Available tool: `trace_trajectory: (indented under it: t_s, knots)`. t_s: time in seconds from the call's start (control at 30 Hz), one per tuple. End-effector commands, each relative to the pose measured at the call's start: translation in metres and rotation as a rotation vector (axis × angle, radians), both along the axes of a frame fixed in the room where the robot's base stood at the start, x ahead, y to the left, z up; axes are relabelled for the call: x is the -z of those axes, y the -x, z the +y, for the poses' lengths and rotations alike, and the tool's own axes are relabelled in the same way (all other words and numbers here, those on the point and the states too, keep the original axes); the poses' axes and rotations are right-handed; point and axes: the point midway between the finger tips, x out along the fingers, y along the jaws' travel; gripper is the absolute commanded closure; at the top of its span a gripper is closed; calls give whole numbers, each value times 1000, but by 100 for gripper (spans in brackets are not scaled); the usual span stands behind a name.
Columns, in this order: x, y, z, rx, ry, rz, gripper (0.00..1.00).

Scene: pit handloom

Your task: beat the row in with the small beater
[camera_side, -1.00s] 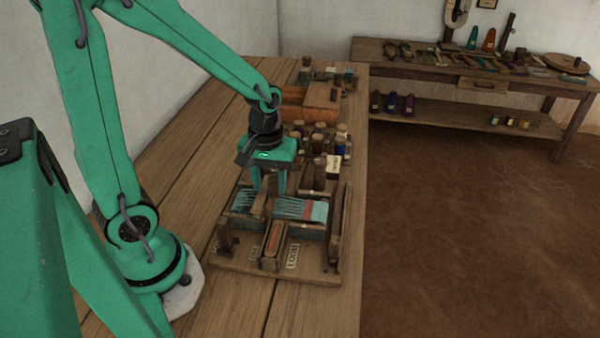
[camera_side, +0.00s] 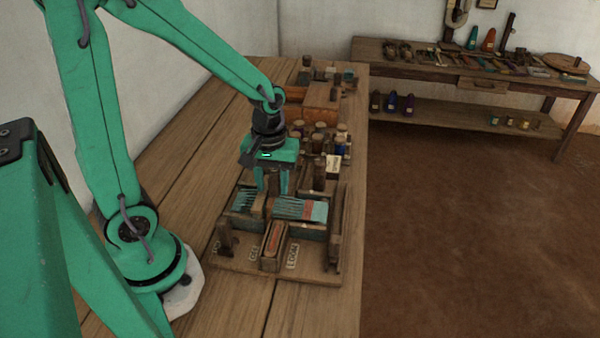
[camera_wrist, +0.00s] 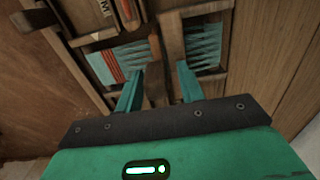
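My gripper (camera_side: 274,192) is low over the wooden loom board (camera_side: 222,262). Its two green fingers also show in the wrist view (camera_wrist: 166,72), pointing down with a clear gap between them. A brown wooden bar (camera_wrist: 155,55) shows in that gap near one fingertip; I cannot tell whether it touches or whether it is the small beater. A blue-threaded section with a red band (camera_side: 300,208) lies right of the fingers in the side view. Another blue-threaded section (camera_side: 242,200) lies to the left. The fingertips' contact points are partly hidden.
Wooden blocks and posts rise around the board, including one (camera_side: 335,247) at its right edge. Several small bottles (camera_side: 342,140) and a wooden box (camera_side: 322,100) stand behind. Bare tabletop (camera_side: 180,165) lies to the left. A second bench (camera_side: 540,88) stands far back.

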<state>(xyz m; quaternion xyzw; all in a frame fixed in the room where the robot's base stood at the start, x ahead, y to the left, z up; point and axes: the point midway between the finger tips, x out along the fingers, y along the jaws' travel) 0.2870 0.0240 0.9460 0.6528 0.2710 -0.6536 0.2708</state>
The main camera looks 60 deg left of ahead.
Motion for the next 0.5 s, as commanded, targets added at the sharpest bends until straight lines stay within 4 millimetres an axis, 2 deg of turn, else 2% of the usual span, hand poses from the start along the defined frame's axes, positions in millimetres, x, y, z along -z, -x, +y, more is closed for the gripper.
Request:
trace_trajectory:
  t_s: [0.13, 0.17, 0.2, 0.5]
  knots:
    - [0, 0, 0, 0, 0, 0, 62]
    - [0, 0, 0, 1, 0, 0, 56]
    - [0, 0, 0, 1, -1, -1, 55]
    - [-1, 0, 0, 1, 0, -1, 55]
